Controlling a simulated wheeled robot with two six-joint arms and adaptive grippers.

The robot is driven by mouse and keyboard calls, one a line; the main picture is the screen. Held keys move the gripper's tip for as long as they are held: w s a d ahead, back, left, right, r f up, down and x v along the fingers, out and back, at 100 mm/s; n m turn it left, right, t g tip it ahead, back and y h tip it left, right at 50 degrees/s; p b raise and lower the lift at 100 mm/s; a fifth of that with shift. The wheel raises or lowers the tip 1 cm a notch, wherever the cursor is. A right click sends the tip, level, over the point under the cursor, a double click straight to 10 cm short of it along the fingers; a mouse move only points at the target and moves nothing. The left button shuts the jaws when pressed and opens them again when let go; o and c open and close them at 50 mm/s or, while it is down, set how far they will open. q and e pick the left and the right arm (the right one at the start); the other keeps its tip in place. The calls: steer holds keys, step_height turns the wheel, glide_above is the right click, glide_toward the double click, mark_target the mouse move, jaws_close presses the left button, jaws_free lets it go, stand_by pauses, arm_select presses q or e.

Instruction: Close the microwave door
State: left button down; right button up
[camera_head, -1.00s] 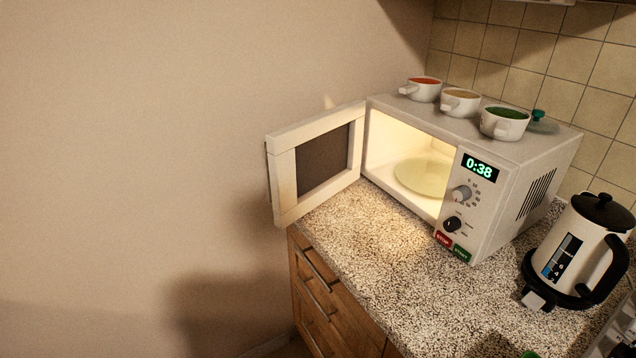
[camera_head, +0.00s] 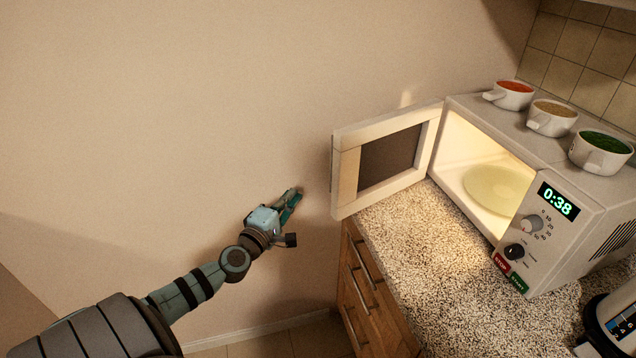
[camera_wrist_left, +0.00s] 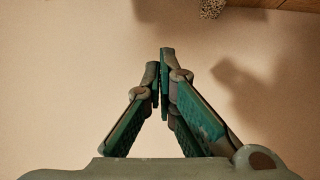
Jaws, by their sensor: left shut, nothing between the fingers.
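The white microwave (camera_head: 535,205) stands on the counter with its inside lit and a round plate (camera_head: 495,188) visible within. Its door (camera_head: 347,180) is wide open, swung out to the left past the counter's edge. My left gripper (camera_head: 295,193) is in front of the beige wall, a short way left of the door's free edge and not touching it. In the left wrist view its fingertips (camera_wrist_left: 163,52) are together with nothing held. My right gripper is not in view.
Three bowls, red (camera_head: 513,95), tan (camera_head: 552,118) and green (camera_head: 600,150), stand on top of the microwave. A kettle (camera_head: 610,318) is at the lower right on the speckled counter (camera_head: 440,255). Wooden drawers (camera_head: 365,285) are below.

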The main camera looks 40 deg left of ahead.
arm_select(q)
steer(key=w+d, duration=0.2)
steer(key=w, duration=0.6)
steer(key=shift+w+f, duration=0.15)
steer(key=shift+f, duration=0.05)
